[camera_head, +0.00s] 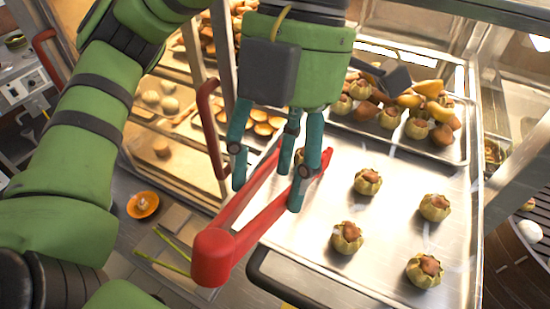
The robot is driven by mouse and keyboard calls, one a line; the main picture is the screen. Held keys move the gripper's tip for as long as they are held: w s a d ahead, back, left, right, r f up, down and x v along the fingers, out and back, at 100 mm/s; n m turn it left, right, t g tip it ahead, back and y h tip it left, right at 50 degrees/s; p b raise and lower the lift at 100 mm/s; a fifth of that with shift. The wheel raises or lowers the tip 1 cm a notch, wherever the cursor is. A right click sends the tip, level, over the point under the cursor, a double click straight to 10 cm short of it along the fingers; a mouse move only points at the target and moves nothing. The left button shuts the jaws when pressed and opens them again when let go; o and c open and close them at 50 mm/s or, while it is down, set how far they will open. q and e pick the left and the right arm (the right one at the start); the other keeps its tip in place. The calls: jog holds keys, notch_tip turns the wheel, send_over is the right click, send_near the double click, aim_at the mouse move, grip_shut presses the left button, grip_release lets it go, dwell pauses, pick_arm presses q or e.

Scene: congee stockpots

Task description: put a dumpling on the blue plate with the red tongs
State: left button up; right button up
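My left gripper (270,176) comes down over the metal tray, its teal fingers on both sides of the red tongs (211,256), and appears shut on them. The tongs' hinge end points toward the front left and their tips point toward the tray. One dumpling (299,156) is partly hidden behind the fingers and tong tips; I cannot tell whether the tips touch it. Several pleated dumplings with brown tops stand apart on the tray, such as a front one (346,238) and a right one (434,207). No blue plate shows. My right gripper is not in view.
The metal tray (385,282) has bare room between dumplings. Behind it, another tray (462,150) holds piled dumplings and yellow items. Shelves of buns (170,104) with a red handle (208,118) stand left. An orange dish (142,205) lies lower left.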

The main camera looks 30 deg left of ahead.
pick_arm(q)
grip_shut()
notch_tip(320, 180, up, 12)
jog(key=p, duration=1.1)
